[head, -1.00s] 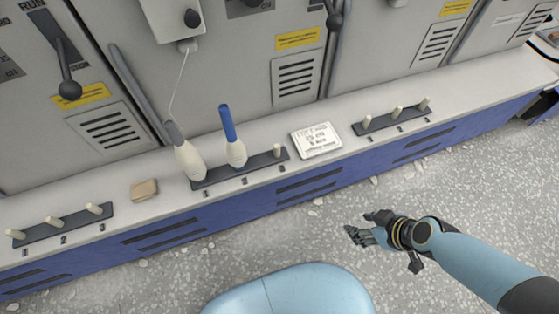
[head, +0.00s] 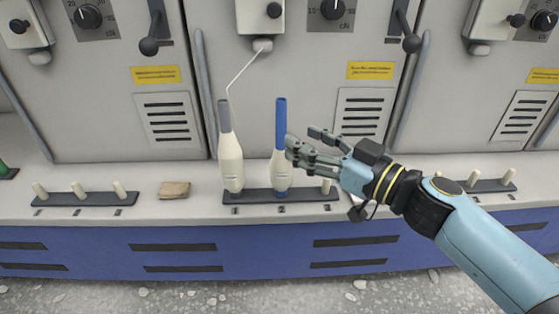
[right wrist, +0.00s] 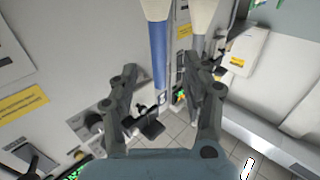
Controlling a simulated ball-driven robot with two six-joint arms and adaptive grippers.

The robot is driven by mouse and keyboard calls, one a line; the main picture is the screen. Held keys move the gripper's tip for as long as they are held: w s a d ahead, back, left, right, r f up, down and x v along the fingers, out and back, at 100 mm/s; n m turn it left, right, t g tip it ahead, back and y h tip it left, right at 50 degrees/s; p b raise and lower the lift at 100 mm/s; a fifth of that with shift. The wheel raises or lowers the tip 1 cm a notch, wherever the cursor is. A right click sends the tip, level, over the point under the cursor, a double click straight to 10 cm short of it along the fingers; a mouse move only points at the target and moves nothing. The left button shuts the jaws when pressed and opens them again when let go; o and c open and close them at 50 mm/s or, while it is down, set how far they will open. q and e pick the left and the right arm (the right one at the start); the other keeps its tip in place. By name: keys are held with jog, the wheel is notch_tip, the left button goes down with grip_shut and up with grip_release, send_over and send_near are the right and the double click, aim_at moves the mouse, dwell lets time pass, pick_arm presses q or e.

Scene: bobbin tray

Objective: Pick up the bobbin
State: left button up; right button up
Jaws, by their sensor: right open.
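Two white bobbins stand upright on pegs of a dark strip (head: 258,196) on the ledge. The bobbin with a blue tube (head: 281,122) is on the right; the bobbin with a grey tube (head: 230,160) is on the left, with a thread running up from it. My right gripper (head: 300,142) is open and empty, just right of the blue-tubed bobbin near its upper body. In the right wrist view, the blue tube (right wrist: 158,52) shows between the spread fingers (right wrist: 163,82), and the grey tube (right wrist: 198,50) lies near the right finger. My left gripper is not in view.
A small tan block (head: 174,190) lies on the ledge left of the strip. Another peg strip (head: 85,199) is further left, and one (head: 485,187) is to the right behind my arm. The grey machine panel (head: 290,70) with knobs and levers rises behind the ledge.

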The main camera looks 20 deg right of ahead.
aim_at(285, 131)
jog(key=shift+x, duration=0.8)
jog(key=p+x, duration=0.1)
jog(key=x, duration=0.4)
jog(key=shift+w, duration=0.1)
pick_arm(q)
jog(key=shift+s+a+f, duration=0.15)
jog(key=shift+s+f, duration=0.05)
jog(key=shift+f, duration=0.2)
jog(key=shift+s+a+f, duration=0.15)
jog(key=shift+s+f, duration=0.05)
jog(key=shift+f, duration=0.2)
pick_arm(e)
grip_shut()
